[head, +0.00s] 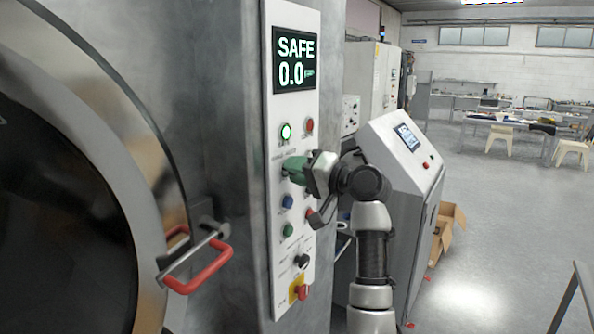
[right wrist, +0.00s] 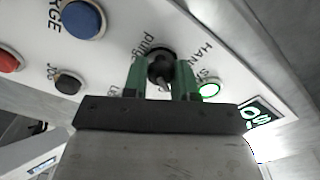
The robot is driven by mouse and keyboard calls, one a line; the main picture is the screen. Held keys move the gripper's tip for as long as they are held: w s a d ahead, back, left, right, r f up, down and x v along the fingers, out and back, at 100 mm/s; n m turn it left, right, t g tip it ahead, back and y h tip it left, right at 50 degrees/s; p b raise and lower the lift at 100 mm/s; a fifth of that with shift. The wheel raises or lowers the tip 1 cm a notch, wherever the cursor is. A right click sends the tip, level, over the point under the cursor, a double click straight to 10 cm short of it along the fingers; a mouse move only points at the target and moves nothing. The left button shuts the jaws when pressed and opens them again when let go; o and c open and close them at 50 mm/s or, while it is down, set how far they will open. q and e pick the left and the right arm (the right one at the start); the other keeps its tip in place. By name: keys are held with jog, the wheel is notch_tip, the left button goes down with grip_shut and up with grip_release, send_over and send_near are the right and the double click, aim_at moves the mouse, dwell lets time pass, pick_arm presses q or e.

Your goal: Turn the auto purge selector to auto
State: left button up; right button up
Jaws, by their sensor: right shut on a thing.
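The auto purge selector (right wrist: 160,63) is a small black knob on the white control panel (head: 292,105). In the right wrist view it sits between the green fingers of my right gripper (right wrist: 162,78), with lettering around it partly covered. My right gripper, also in the head view (head: 289,167), is shut on this knob and reaches the panel from the right. The fingers hide most of the knob in the head view, and I cannot read which position it points to. My left gripper is not in view.
Above the selector are a lit green lamp (head: 286,131) and a display (head: 295,61) reading SAFE 0.0. Below are a blue button (head: 287,201), a green button (head: 287,230) and a red emergency button (head: 302,291). A red door handle (head: 203,272) juts out at left.

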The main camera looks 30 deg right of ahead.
jog(key=o, duration=0.9)
jog(key=b+v, duration=0.5)
jog(key=v, duration=0.5)
jog(key=shift+s+d, duration=0.2)
jog(key=shift+s, duration=0.15)
jog(key=shift+f, duration=0.1)
